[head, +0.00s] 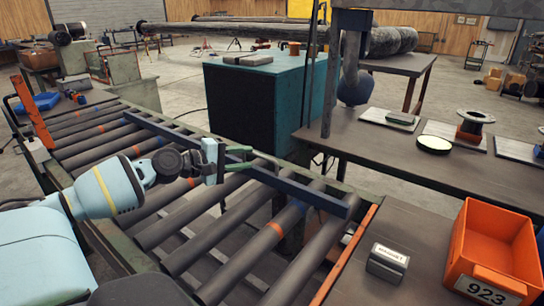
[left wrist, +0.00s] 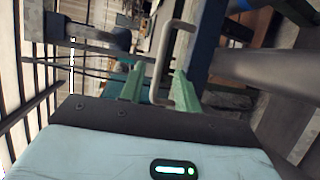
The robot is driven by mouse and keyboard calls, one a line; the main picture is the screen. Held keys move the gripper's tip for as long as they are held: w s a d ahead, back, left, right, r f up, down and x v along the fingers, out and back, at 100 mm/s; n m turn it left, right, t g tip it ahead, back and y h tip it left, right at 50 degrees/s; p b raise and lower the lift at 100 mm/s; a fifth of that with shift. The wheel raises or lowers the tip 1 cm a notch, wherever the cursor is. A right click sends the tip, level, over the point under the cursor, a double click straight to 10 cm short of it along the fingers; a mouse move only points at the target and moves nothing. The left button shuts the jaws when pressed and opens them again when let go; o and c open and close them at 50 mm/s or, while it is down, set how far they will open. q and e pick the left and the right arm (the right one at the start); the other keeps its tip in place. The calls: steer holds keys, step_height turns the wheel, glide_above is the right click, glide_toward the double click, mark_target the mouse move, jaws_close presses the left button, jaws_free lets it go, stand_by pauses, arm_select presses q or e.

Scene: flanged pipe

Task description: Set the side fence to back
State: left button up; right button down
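The side fence is a long dark blue bar (head: 305,194) that runs slantwise over the conveyor rollers, with its middle hidden behind my left gripper. A thin grey handle stands out from it. The bent handle (left wrist: 157,65) shows in the left wrist view, beside the blue bar (left wrist: 206,45). My left gripper (head: 240,158) has its green fingers apart at the handle. In the left wrist view the near end of the handle lies between the fingertips (left wrist: 160,88); I cannot tell whether they touch it. My right gripper is not in view.
Conveyor rollers (head: 210,245) lie below the fence. An orange bin (head: 495,245) and a small labelled block (head: 387,262) stand on the table at right. A teal cabinet (head: 300,100) stands behind the conveyor.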

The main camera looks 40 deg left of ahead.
mark_target(259, 156)
arm_select(q)
steer(key=shift+b+x, duration=0.5)
steer(key=shift+x, duration=2.6)
steer(key=shift+p+x, duration=0.35)
steer(key=shift+x, duration=0.45)
steer(key=shift+f, duration=0.1)
steer(key=shift+c, duration=0.3)
jaws_close()
